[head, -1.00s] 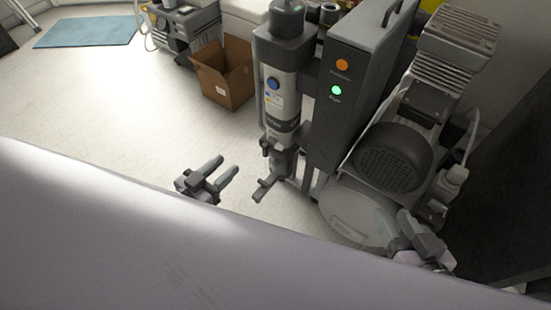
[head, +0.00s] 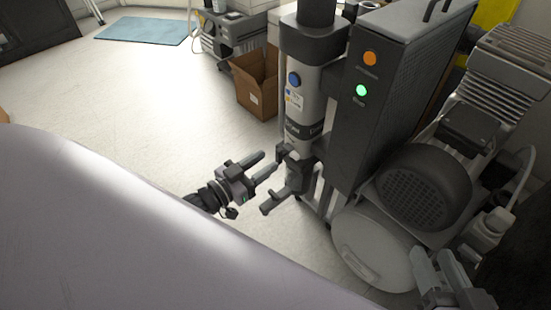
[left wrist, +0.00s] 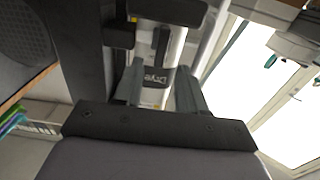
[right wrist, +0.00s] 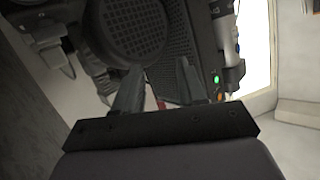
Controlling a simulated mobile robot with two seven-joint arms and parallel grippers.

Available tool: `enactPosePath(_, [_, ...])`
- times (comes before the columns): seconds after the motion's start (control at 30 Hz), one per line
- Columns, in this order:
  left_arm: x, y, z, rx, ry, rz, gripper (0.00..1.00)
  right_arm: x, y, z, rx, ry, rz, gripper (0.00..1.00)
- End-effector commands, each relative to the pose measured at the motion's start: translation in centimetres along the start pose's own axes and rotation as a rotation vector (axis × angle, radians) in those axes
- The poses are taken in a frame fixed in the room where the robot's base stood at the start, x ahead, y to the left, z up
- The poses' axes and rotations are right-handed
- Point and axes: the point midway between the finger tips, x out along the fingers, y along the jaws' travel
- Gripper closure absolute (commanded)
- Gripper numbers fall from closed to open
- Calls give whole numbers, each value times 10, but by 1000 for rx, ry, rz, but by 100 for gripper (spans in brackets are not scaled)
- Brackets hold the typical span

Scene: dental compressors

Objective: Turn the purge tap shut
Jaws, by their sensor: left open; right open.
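The dryer column (head: 305,110) is a tall grey cylinder with a blue button, and a dark fitting sits at its foot. A grey lever (head: 274,202), which looks like the purge tap's handle, sticks out from that fitting toward the lower left. My left gripper (head: 269,166) is open and empty, just left of the fitting and above the lever; I cannot tell whether it touches. In the left wrist view the labelled column (left wrist: 156,78) shows between its fingers; the tap is not clear there. My right gripper (head: 432,266) is open and empty in front of the compressor.
The dark control box (head: 385,120), with an orange and a green light, stands right of the column. The compressor motor (head: 425,185) and pale tank (head: 368,250) are further right. A cardboard box (head: 256,85) sits behind.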

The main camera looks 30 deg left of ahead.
Motion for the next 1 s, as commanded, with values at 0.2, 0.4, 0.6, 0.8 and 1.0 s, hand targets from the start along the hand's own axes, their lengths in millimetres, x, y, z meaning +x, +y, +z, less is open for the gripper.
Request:
enactPosePath(0.2, [29,0,2,-1,1,0,60,-4,5,2,-53,34,23,60])
enactPosePath(0.4, [40,0,1,0,0,-1,60,-7,7,1,-78,47,32,60])
enactPosePath(0.6, [41,0,0,-1,-1,-1,60,-8,7,-1,-80,50,33,60])
enactPosePath(0.8, [41,0,0,0,-1,-1,100,-8,7,-1,-80,50,33,60])
enactPosePath(1.0, [41,0,0,2,-2,-1,100,-8,7,-1,-79,50,33,60])
